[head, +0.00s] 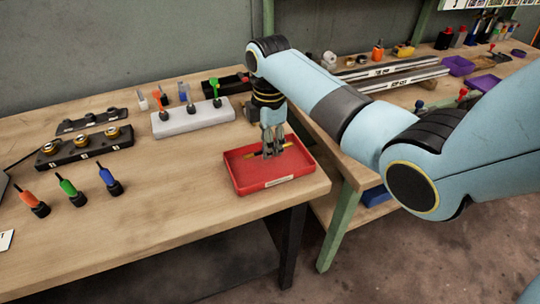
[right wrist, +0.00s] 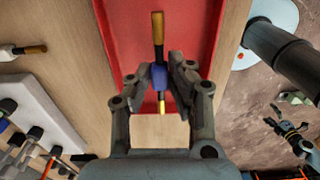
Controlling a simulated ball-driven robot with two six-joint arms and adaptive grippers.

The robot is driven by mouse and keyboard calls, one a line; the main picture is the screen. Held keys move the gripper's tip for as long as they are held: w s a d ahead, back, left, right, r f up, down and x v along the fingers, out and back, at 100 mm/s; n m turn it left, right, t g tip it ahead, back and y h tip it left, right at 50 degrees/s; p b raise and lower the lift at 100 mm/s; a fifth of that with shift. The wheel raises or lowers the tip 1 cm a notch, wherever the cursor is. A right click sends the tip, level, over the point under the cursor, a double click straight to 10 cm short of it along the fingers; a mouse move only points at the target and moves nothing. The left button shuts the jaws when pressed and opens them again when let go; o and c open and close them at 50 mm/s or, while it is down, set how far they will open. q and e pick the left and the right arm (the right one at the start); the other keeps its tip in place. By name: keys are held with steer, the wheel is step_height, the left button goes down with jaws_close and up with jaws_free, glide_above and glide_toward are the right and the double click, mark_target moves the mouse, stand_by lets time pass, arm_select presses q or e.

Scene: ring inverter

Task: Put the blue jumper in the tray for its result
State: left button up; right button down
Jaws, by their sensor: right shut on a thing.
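The red tray (head: 234,172) lies near the right front corner of the wooden bench, with a pale label on its front wall. My right gripper (head: 272,150) points down within the tray's outline. In the right wrist view, its fingers (right wrist: 164,82) are shut on the blue jumper (right wrist: 158,76), around its blue middle. The jumper's dark and gold ends stick out on both sides, over the red tray (right wrist: 125,35). In the head view the fingers partly hide the jumper. I cannot tell whether it touches the tray floor. My left gripper is not in view.
A white block (head: 193,121) with orange, grey and green upright pieces stands behind and left of the tray. A black block (head: 85,149) with brass discs is farther left. Orange, green and blue-handled pieces (head: 107,179) stand in front. The bench between them and the tray is clear.

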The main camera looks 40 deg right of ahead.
mark_target(270, 164)
steer(key=shift+f, duration=1.85)
steer(key=shift+s+f, duration=0.1)
steer(key=c, duration=1.2)
jaws_free()
steer(key=shift+r, duration=0.3)
step_height(270, 164, up, 12)
steer(key=shift+f, duration=0.15)
